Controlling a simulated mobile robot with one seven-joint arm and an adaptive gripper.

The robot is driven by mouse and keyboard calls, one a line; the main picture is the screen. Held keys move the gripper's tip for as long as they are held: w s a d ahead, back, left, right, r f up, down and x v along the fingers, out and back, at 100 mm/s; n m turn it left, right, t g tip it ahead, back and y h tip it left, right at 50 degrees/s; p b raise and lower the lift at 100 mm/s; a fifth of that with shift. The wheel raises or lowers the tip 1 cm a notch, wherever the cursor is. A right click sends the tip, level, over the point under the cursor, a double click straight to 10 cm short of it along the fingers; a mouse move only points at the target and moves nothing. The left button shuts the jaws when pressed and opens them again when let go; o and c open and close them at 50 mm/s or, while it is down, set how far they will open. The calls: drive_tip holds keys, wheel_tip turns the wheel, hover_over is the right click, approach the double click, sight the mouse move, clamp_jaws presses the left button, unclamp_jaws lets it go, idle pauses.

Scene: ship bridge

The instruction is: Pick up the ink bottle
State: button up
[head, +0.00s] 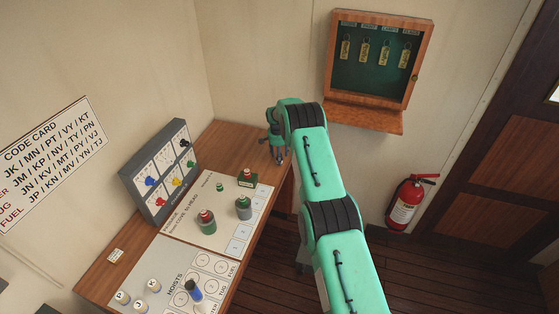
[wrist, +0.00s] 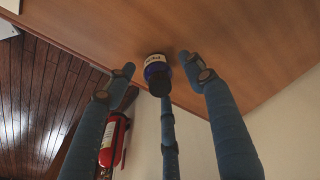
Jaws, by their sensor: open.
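The ink bottle (wrist: 156,70) is small and dark blue with a pale label band. In the wrist view it stands near the edge of the wooden desk top, between the spread fingertips of my gripper (wrist: 158,66). The side fingers stand apart from it, left and right. The middle finger ends close below it, and I cannot tell whether they touch. In the head view my gripper (head: 278,153) is low over the far right end of the desk (head: 232,134). There my fingers largely hide the bottle.
A grey switch panel (head: 158,170) stands along the wall. Green-and-red and grey containers stand on a white board (head: 207,232). Several pegs (head: 139,306) are nearer. A key cabinet (head: 378,62) hangs above right; a red extinguisher (head: 405,205) is beyond the desk's right edge.

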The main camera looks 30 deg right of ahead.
drive_tip(key=shift+c, duration=0.2)
drive_tip(key=c, duration=1.2)
drive_tip(key=shift+r, duration=0.15)
drive_tip(key=shift+r+b, duration=0.35)
drive_tip(key=shift+r, duration=1.15)
drive_tip(key=shift+s+a+r, duration=0.1)
drive_tip(key=shift+s+r, duration=0.05)
drive_tip(key=shift+s, duration=0.1)
drive_tip(key=s+a, duration=0.1)
drive_tip(key=s, duration=0.4)
drive_tip(key=s+a+r+b, duration=0.1)
drive_tip(key=s+a, duration=0.1)
drive_tip(key=s, duration=0.3)
drive_tip(key=s+a, duration=0.1)
drive_tip(key=s, duration=0.4)
drive_tip(key=shift+a+r, duration=0.2)
drive_tip(key=shift+a, duration=0.05)
drive_tip(key=shift+w, duration=0.1)
